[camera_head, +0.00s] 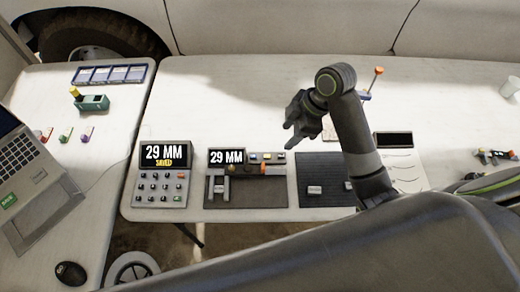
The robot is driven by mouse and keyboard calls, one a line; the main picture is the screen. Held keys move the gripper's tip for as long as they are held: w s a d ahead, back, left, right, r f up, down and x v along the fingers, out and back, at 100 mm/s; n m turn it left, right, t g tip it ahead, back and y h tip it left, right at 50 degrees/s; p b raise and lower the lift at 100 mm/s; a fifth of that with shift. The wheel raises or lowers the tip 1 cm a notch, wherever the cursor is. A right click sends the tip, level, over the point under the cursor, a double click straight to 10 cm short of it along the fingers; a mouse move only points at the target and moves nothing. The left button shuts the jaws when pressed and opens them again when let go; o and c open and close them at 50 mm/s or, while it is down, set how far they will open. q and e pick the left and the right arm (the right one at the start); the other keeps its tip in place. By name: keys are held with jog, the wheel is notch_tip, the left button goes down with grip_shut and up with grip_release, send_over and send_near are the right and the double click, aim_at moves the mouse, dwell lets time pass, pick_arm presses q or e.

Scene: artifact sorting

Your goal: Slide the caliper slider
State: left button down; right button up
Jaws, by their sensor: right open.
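The caliper station (260,199) is a dark panel on the white table. Its small screen (227,157) reads "29 MM". The caliper's grey jaws (217,187) stand at its left part, with a dark rail and an orange-brown knob or slider piece (233,169) above and to the right. My right gripper (290,124) is open, above the table beyond and to the right of the station, apart from it. It points left and its fingers look empty. My left gripper is out of view.
A keypad box (163,190) reading "29 MM SAVED" stands left of the station. A dark ribbed mat (312,166) with a small grey piece lies to the right, partly behind my arm. A laptop (22,170) sits at left. The table behind the station is clear.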

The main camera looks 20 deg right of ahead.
jog(key=s+f+b, duration=0.1)
jog(key=b, duration=0.3)
send_near(264, 166)
jog(key=x, duration=0.8)
jog(key=shift+w+a+f+p, duration=0.1)
jog(key=shift+f+p, duration=0.25)
jog(key=shift+f, duration=0.05)
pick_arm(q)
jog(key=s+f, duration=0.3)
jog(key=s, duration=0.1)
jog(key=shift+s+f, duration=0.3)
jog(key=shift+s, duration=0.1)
pick_arm(e)
jog(key=shift+a+f, duration=0.1)
jog(key=shift+f, duration=0.15)
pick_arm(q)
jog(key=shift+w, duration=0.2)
pick_arm(e)
grip_shut()
